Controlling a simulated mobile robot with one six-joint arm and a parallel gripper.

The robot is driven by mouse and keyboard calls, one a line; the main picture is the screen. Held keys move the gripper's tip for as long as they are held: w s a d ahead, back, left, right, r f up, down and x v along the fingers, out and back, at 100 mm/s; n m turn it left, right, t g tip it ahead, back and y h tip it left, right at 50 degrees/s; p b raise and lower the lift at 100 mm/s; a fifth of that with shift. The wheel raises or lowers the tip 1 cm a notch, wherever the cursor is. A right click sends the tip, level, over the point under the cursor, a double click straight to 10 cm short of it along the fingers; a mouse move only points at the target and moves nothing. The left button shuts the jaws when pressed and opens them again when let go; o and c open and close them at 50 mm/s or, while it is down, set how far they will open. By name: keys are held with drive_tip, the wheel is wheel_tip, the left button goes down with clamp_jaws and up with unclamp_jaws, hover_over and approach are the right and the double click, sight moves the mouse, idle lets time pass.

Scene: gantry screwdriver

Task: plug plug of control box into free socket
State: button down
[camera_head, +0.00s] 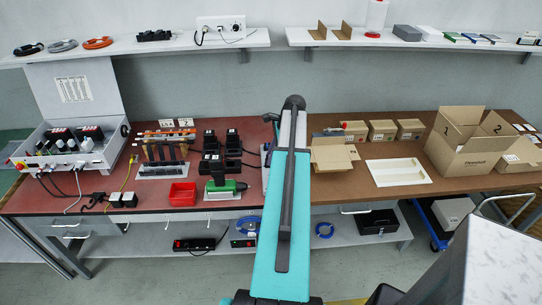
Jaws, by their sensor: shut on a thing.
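A white open box with black units inside, seemingly the control box (68,158), stands at the left end of the red-brown bench. Several cables run from its front onto the bench. A small black block (123,200) with a yellow cable lies to its right; I cannot tell if it is a plug or socket. A black power strip (194,244) lies on the lower shelf, too small to tell which sockets are free. My teal arm rises through the middle of the view and hides its far end. My gripper and anything in it are hidden behind it.
A white outlet box (221,27) stands on the upper shelf. Cartons (467,144) and a white tray (398,172) stand right.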

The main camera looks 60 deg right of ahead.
drive_tip(key=shift+f+b, duration=1.15)
drive_tip(key=shift+f, duration=1.65)
drive_tip(key=shift+p, duration=0.45)
idle(0.5)
drive_tip(key=shift+f+b, duration=0.4)
drive_tip(key=shift+f, duration=0.65)
idle(2.0)
drive_tip(key=c, duration=1.3)
unclamp_jaws()
drive_tip(key=shift+c, duration=0.2)
drive_tip(key=shift+r, duration=0.2)
